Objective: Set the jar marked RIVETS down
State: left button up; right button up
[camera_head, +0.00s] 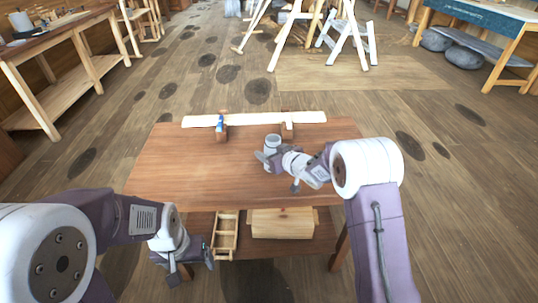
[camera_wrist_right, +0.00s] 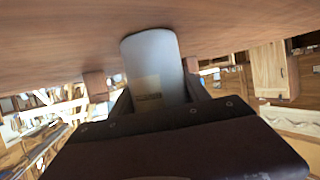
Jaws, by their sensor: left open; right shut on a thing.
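A grey jar (camera_head: 272,141) is in my right gripper (camera_head: 268,159), over the right part of the wooden table (camera_head: 190,165). In the right wrist view the jar (camera_wrist_right: 152,55) stands between the fingers of the right gripper (camera_wrist_right: 155,95), with a pale label whose writing is too blurred to read. I cannot tell whether the jar's base touches the tabletop. My left gripper (camera_head: 190,267) is open and empty, low in front of the table's front edge.
A pale plank (camera_head: 260,119) lies along the table's far edge, with a blue-topped clamp (camera_head: 221,126) at its left part. A divided wooden tray (camera_head: 225,236) and a wooden box (camera_head: 282,222) sit on the lower shelf. The tabletop's left and middle are clear.

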jog(key=shift+s+r, duration=0.1)
jog(key=o, duration=1.5)
jog(key=shift+s+d+r, duration=0.1)
jog(key=shift+r, duration=0.05)
jog(key=p+v, duration=0.2)
jog(key=v, duration=0.9)
jog(key=shift+s+d+r, duration=0.1)
jog(key=shift+s+d, duration=0.05)
jog(key=shift+s, duration=0.15)
